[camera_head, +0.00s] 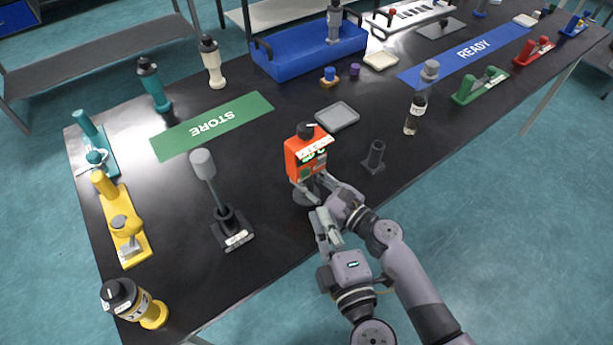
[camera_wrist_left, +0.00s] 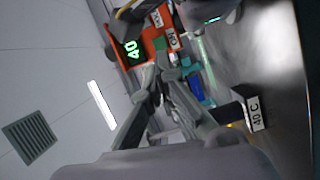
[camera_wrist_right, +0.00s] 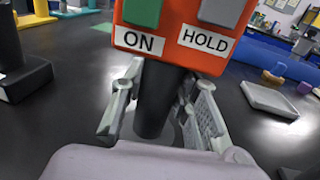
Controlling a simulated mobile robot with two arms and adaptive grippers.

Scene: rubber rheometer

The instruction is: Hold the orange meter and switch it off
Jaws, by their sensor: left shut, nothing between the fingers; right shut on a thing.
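The orange meter (camera_head: 304,160) stands upright near the front edge of the black table, with a black knob on top and a lit green display. In the right wrist view the meter (camera_wrist_right: 187,45) shows a green button (camera_wrist_right: 142,12) above an ON label and a grey button (camera_wrist_right: 222,12) above a HOLD label. My right gripper (camera_wrist_right: 160,105) is shut on its dark stem (camera_wrist_right: 155,98). My left gripper (camera_head: 319,212) is shut and empty, just in front of and below the meter. In the left wrist view its fingertips (camera_wrist_left: 163,62) are close to the meter's lit face (camera_wrist_left: 140,50); contact cannot be told.
A dark stand with a grey-headed tool (camera_head: 228,222) is left of the meter, and a small dark holder (camera_head: 374,158) is right. A grey tray (camera_head: 337,117) lies behind. The green STORE mat (camera_head: 165,148) and blue READY mat (camera_head: 425,73) are farther back. A clear bottle (camera_head: 414,112) stands right.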

